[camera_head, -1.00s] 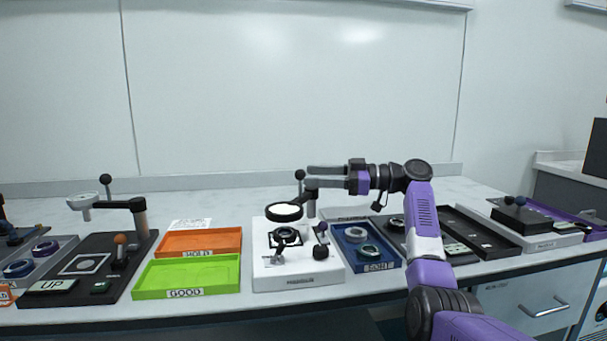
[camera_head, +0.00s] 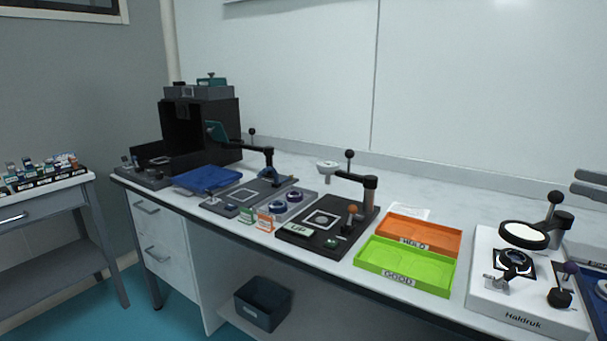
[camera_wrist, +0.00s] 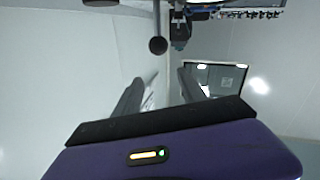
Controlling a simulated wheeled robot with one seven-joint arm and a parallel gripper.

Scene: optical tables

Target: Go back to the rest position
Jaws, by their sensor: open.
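My gripper (camera_head: 573,182) shows only at the right edge of the head view, as two grey fingers with a gap between them. They are level and sit above the white Haldruk station (camera_head: 533,321), clear of its post. In the wrist view my gripper (camera_wrist: 159,76) has its two dark fingers spread apart with nothing between them. A black ball knob (camera_wrist: 158,45) on a rod shows beyond the fingertips; I cannot tell its distance. The rest of my arm is outside the head view.
The green GOOD tray (camera_head: 386,278) and orange HOLD tray (camera_head: 456,240) lie left of the white station. A black UP station (camera_head: 345,246), a blue tray (camera_head: 208,180) and a tall black box (camera_head: 225,125) stand farther left. A dark bin (camera_head: 262,303) is below the bench.

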